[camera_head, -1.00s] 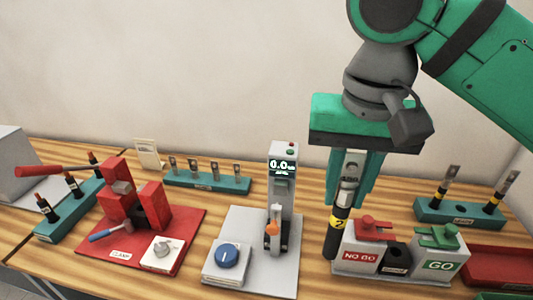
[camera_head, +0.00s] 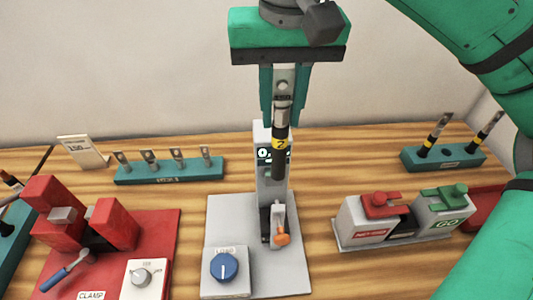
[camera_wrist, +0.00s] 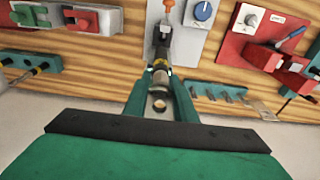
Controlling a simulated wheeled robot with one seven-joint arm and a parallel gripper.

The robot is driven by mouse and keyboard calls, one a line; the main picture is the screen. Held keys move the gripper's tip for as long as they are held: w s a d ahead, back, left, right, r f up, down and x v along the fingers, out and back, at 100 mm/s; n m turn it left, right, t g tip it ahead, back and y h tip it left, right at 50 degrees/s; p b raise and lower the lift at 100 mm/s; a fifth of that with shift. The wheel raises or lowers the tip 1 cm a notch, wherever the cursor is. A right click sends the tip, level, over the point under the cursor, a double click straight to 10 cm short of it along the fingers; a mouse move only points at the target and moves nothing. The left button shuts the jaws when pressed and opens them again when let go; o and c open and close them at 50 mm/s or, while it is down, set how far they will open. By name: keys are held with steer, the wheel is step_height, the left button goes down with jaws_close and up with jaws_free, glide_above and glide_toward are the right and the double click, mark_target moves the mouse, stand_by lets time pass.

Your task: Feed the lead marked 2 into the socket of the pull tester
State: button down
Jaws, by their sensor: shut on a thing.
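My gripper (camera_head: 284,95) is shut on the lead marked 2 (camera_head: 280,150), a black cable with a yellow band and a metal lug at its top. The lead hangs upright, black end down, in front of the pull tester's grey column (camera_head: 264,185), partly hiding its display. The pull tester (camera_head: 238,225) has a grey base, a blue knob (camera_head: 223,266) and a socket with an orange lever (camera_head: 282,239). The lead's lower end appears above the socket, apart from it. In the wrist view the lead (camera_wrist: 160,75) sits between the fingers, pointing toward the tester.
A red clamp unit (camera_head: 160,225) stands left of the tester. A teal rack (camera_head: 170,170) with several lugs is behind left. The NO GO and GO gauge block (camera_head: 395,240) stands right, with a teal rack (camera_head: 440,158) holding two leads behind it.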

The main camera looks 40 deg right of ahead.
mark_target(277, 168)
steer(key=shift+w+f, duration=0.1)
steer(key=shift+w, duration=0.25)
step_height(277, 168, down, 14)
steer(key=shift+s+r, duration=0.1)
steer(key=shift+s, duration=0.1)
stand_by(0.4)
step_height(277, 168, down, 9)
stand_by(1.4)
stand_by(0.4)
steer(key=c, duration=1.4)
jaws_free()
